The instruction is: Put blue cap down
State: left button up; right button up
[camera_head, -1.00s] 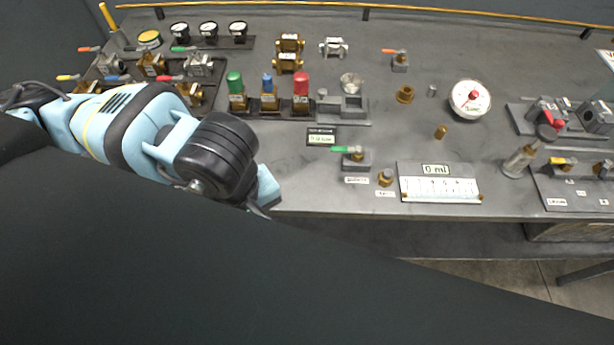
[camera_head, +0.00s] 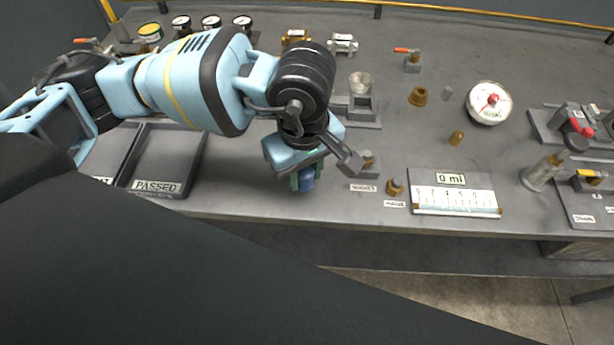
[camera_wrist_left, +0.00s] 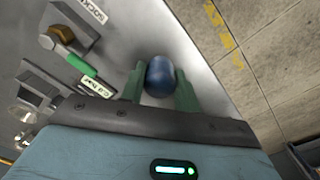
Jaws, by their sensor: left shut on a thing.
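The blue cap (camera_head: 306,180) is between the fingers of my left gripper (camera_head: 303,182), low over the front part of the grey workbench (camera_head: 240,190). In the left wrist view the blue cap (camera_wrist_left: 159,76) sits between the two green fingers of the gripper (camera_wrist_left: 160,88), which are shut on it. The cap is close to the bench's front edge; I cannot tell whether it touches the top. My right gripper is not in view.
A valve block (camera_head: 368,162) and a brass fitting (camera_head: 395,188) stand just right of the gripper. A graduated "0 ml" panel (camera_head: 455,201) lies further right. A "PASSED" tray (camera_head: 160,187) is on the left. Bare bench top lies between the tray and gripper.

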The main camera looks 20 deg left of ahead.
aim_at(307, 182)
pick_arm(q)
jog(key=shift+w, duration=0.1)
jog(key=shift+w+d, duration=0.15)
jog(key=shift+w, duration=0.2)
jog(key=shift+f, duration=1.8)
jog(key=shift+f, duration=0.1)
jog(key=shift+f, duration=0.15)
jog(key=o, duration=1)
jog(key=shift+c, duration=0.2)
notch_tip(307, 182, up, 13)
jog(key=shift+f+p, duration=0.2)
jog(key=shift+p, duration=0.1)
